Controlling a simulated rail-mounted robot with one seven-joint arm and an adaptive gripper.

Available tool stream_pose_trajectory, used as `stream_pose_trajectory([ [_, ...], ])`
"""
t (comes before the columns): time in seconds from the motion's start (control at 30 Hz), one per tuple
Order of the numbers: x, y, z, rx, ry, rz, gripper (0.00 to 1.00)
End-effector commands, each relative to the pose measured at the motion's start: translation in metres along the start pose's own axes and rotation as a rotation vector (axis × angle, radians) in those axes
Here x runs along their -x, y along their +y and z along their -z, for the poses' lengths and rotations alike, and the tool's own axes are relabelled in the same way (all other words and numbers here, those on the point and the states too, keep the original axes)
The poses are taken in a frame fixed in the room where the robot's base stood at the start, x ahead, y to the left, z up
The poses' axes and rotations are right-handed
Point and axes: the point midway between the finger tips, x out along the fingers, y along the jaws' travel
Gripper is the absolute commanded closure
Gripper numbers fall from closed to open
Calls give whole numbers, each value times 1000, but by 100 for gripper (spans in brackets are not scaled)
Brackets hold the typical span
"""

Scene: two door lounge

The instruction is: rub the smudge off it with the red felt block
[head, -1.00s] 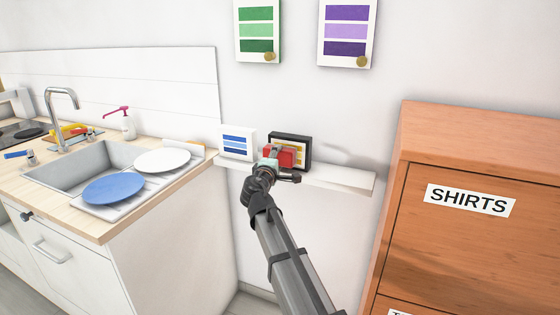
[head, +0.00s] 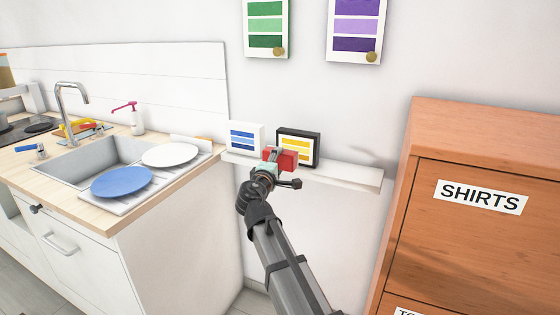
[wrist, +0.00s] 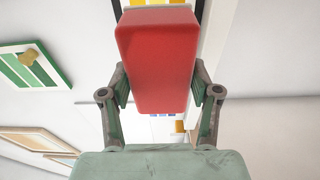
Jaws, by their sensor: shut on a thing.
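My gripper (head: 272,171) is shut on the red felt block (head: 281,160). The block fills the middle of the wrist view (wrist: 157,62), between both fingers. It is in front of the lower left of a black-framed picture with yellow stripes (head: 298,146). That picture stands on a white wall ledge (head: 345,178). The wrist view shows a little of its yellow stripes beyond the block. I cannot tell whether the block touches it. I make out no clear smudge on its visible part, and the block hides some of it.
A white picture with blue stripes (head: 244,138) stands left of the black-framed one. Green (head: 266,25) and purple (head: 354,28) striped pictures hang above, each with a gold round piece. A wooden cabinet (head: 455,245) is at right; a sink counter (head: 75,208) with plates is at left.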

Motion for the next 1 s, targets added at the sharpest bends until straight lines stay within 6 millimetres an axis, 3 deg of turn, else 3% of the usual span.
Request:
stream_pose_trajectory([
  [0.33,2,0,0,0,1,-1,66],
  [0.7,28,0,3,0,1,-1,66],
  [1.0,30,1,4,0,0,-1,66],
])
